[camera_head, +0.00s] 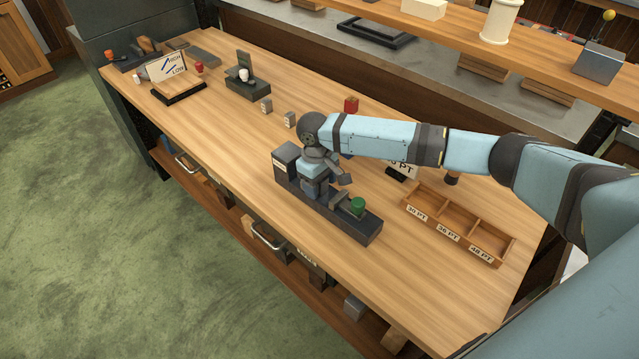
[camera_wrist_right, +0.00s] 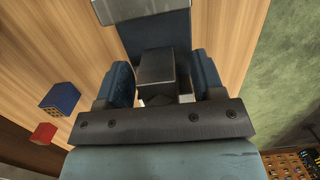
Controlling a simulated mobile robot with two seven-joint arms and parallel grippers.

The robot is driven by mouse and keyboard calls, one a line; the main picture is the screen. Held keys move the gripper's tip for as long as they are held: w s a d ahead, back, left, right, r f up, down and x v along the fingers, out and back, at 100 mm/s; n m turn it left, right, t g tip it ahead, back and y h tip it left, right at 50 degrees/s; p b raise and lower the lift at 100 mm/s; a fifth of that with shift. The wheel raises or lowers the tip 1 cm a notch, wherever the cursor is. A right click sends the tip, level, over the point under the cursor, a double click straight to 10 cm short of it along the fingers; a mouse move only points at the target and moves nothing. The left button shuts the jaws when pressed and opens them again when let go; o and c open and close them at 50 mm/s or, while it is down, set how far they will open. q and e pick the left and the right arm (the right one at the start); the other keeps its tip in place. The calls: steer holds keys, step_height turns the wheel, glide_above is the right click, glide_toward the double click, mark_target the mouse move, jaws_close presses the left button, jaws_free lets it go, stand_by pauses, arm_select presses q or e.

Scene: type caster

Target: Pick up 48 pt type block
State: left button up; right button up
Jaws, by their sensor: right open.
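My right gripper (camera_head: 315,188) is over the dark type caster (camera_head: 362,228) on the wooden bench, with its fingers pointing down at the machine. In the right wrist view the two blue fingers of the gripper (camera_wrist_right: 162,84) are apart, on either side of a dark block-shaped part (camera_wrist_right: 156,66). I cannot tell whether they touch it. A small pale patch shows below that part. Two small grey blocks (camera_head: 266,105) (camera_head: 289,119) with pale marks stand on the bench behind the machine; their marks are too small to read. I cannot identify the 48 pt block. My left gripper is out of view.
A wooden tray (camera_head: 410,201) with three compartments labelled 30, 36 and 48 PT stands right of the machine. A red block (camera_head: 351,104) and a PT sign (camera_head: 405,170) are behind my right arm. A High/Low sign (camera_head: 166,66) is far left. The near-right bench is clear.

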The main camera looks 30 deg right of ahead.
steer(key=shift+c, duration=0.4)
jaws_close()
